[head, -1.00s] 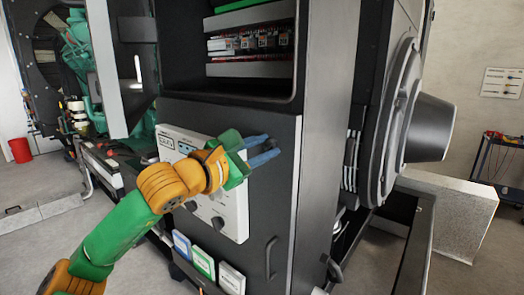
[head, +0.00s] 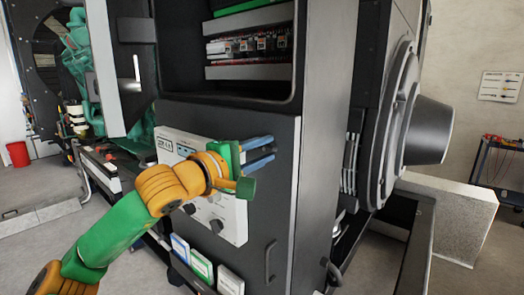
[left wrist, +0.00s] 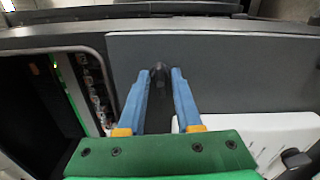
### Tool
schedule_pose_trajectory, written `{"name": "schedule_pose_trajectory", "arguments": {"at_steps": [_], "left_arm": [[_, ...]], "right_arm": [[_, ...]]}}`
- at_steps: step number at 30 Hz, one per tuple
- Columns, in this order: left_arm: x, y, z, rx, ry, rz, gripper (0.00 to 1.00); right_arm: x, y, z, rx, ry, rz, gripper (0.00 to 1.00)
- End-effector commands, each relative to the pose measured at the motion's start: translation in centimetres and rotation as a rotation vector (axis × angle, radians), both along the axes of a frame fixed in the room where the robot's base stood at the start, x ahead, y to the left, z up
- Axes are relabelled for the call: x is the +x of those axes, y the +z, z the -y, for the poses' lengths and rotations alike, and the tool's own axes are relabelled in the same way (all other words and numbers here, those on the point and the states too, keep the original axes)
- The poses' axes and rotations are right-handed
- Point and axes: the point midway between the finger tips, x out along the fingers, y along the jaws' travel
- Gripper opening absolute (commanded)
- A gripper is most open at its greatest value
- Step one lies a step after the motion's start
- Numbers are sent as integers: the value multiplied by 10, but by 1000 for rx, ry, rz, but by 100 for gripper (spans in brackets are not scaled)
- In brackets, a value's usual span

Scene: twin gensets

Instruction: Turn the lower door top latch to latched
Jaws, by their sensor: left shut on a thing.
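The lower door (head: 262,205) is a dark grey panel below the open upper bay of the cabinet. Its top latch (left wrist: 158,76) is a small dark piece near the door's top edge, seen between the blue fingertips in the left wrist view. My left gripper (head: 272,149) is shut on this latch, with its blue fingers pointing at the door near its upper right corner. The fingers and green gripper body hide most of the latch in the head view. I cannot tell the latch's exact angle. My right gripper is not in view.
A white control panel (head: 232,218) with knobs sits on the door beside my wrist. A dark handle (head: 270,262) is lower on the door. The open bay (head: 180,70) above holds wiring. A grey block (head: 450,218) stands on the floor at right.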

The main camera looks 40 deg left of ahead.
Motion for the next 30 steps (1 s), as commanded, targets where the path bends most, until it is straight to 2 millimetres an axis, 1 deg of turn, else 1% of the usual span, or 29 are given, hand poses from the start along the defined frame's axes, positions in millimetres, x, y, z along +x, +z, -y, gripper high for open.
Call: {"name": "schedule_pose_trajectory", "arguments": {"at_steps": [9, 23, 24, 26, 27, 30], "left_arm": [[-1, 3, -1, 86, 3, 15, 0], [-1, 3, -1, 99, 3, 18, 0], [-1, 3, -1, 99, 3, 18, 36], [-1, 3, -1, 99, 4, 17, 52], [-1, 3, -1, 99, 3, 16, 63], [0, 2, -1, 98, 2, 14, 64]], "right_arm": [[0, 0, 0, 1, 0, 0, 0], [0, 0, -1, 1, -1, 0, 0], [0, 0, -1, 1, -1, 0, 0], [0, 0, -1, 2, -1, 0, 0], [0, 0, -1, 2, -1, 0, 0], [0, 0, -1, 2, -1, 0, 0]]}}
